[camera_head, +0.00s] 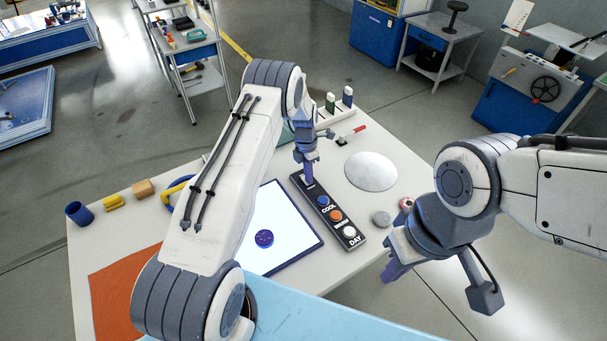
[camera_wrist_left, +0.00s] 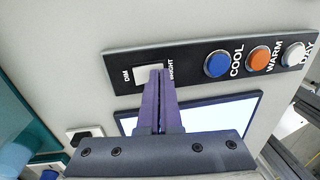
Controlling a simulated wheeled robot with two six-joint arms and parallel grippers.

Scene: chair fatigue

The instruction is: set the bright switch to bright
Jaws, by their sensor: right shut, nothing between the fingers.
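The bright switch is a white rocker (camera_wrist_left: 147,73) at one end of a black control panel (camera_wrist_left: 190,58), between the labels DIM and BRIGHT. The fingers of my left gripper (camera_wrist_left: 158,75) are together and empty, with their tips at the BRIGHT side of the rocker. I cannot tell whether they touch it, and they hide part of it. In the head view my left gripper (camera_head: 308,176) points down at the far end of the panel (camera_head: 315,190). My right gripper (camera_head: 391,272) is shut and empty beyond the table's right edge.
The panel also carries a blue COOL button (camera_head: 323,201), an orange WARM button (camera_head: 335,215) and a white DAY button (camera_head: 349,231). A lit white screen (camera_head: 285,225) lies left of it.

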